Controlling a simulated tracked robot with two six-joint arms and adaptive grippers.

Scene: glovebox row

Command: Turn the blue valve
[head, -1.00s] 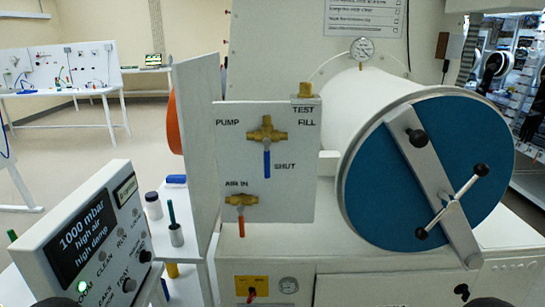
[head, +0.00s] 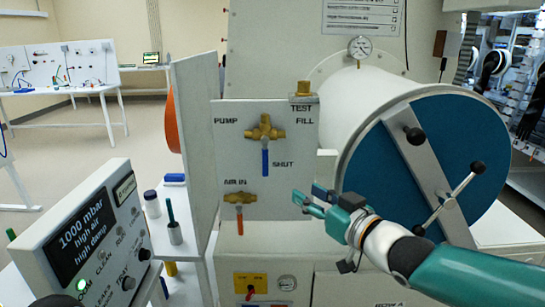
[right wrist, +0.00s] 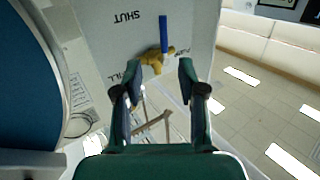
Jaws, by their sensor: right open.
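The blue valve is a brass fitting with a blue lever (head: 265,161) on the white panel (head: 290,190) in the head view. Its lever hangs straight down, beside the SHUT label. My right gripper (head: 303,203) is open and empty, in front of the panel's lower right part, below and right of the lever. In the right wrist view the picture is turned over. The blue lever (right wrist: 163,34) and its brass body (right wrist: 158,58) show beyond the open fingers (right wrist: 158,78), apart from them. My left gripper is not in view.
A red-handled valve (head: 240,213) sits lower left on the panel. A large round blue door (head: 430,160) with a crossbar handle stands right, partly behind my right arm. A control box (head: 85,240) reading 1000 mbar is at the left. Space in front of the panel's left part is clear.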

